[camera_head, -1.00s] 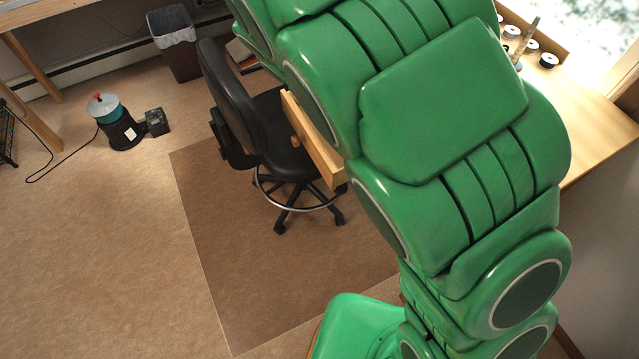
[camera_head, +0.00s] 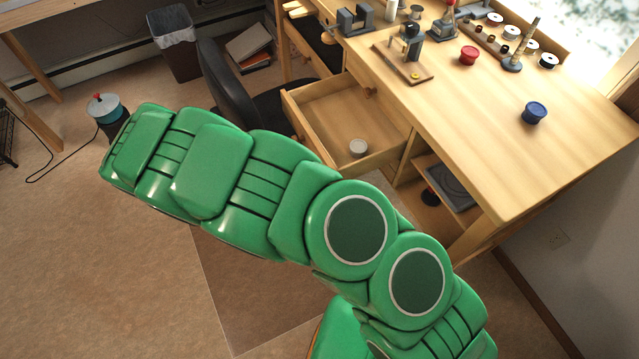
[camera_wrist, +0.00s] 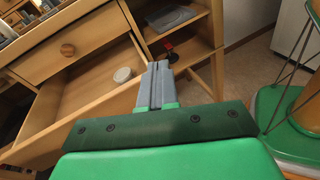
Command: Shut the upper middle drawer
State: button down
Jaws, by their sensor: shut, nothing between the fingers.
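A wooden drawer (camera_head: 315,135) of the desk stands pulled out in the head view, with a pale round tin (camera_head: 358,147) inside. The wrist view also shows this open drawer (camera_wrist: 95,105) at left, below a shut drawer front with a round knob (camera_wrist: 67,49). I cannot tell for certain which drawer counts as the upper middle one. My gripper (camera_wrist: 160,68) is shut and empty in the wrist view. It appears just right of the open drawer's side wall; whether they touch is unclear. The fingers are not visible in the head view, where my arm reaches left in front of the drawer.
The desk top (camera_head: 480,110) holds tools, spools, a red tin (camera_head: 468,56) and a blue tin (camera_head: 534,113). A black chair (camera_head: 232,90) stands left of the open drawer. Open shelves (camera_head: 440,185) are to its right. A bin (camera_head: 178,45) stands behind. Floor is clear at lower left.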

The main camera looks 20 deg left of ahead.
aim_at(378, 167)
jog(key=s+a+f+n+t+y, duration=0.2)
jog(key=s+a+f+n+t, duration=0.35)
jog(key=s+a+f, duration=0.2)
jog(key=x, duration=1.4)
jog(key=shift+d+f, duration=0.2)
jog(key=shift+f, duration=0.2)
jog(key=shift+w, duration=0.15)
jog(key=x, duration=1.9)
jog(key=shift+d, duration=0.1)
